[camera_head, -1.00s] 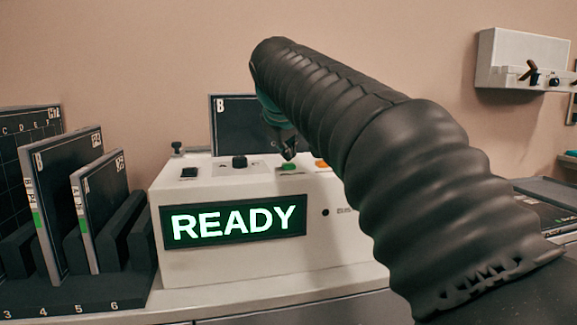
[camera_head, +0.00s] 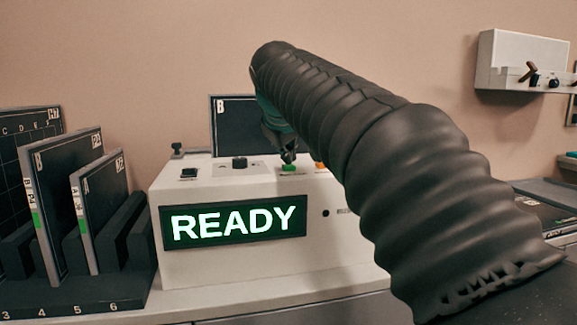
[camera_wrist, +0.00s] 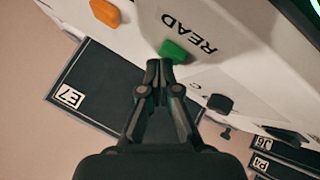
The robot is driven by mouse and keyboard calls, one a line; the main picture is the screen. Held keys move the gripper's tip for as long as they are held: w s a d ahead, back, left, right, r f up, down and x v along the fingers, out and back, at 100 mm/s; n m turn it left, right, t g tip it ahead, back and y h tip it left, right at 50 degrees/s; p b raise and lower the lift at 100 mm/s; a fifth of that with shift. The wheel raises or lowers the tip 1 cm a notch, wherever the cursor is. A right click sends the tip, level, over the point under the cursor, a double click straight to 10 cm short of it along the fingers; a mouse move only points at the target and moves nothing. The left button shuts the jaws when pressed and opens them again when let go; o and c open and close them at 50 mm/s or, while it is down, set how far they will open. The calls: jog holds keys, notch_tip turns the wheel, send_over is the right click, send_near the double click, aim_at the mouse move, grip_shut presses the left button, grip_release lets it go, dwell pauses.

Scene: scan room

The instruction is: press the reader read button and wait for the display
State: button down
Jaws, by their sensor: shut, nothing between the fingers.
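The reader is a white box (camera_head: 270,269) on the counter, with a sloped top. Its display (camera_head: 234,222) shows READY in lit letters. The green read button (camera_head: 289,168) sits on the top panel, and in the wrist view the green button (camera_wrist: 173,51) lies beside the word READ. My gripper (camera_head: 288,158) is shut and empty, pointing down with its tips at the green button. In the wrist view the shut fingertips (camera_wrist: 158,68) are right at the button's edge; I cannot tell whether they touch it. My arm hides the reader's right part.
An orange button (camera_wrist: 105,12) is beside the green one; black knobs (camera_wrist: 219,103) are on its other side. A dark panel (camera_head: 236,130) stands behind the reader. A rack (camera_head: 75,303) with upright plates is at left. A wall box (camera_head: 520,60) hangs at right.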

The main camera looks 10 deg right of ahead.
aim_at(287, 166)
jog(key=shift+f, duration=0.25)
jog(key=shift+r, duration=0.15)
dwell(0.4)
jog(key=shift+r+p, duration=0.8)
jog(key=shift+r, duration=0.1)
notch_tip(287, 166, up, 3)
jog(key=p, duration=0.2)
jog(key=shift+p, duration=0.4)
jog(key=shift+r, duration=0.9)
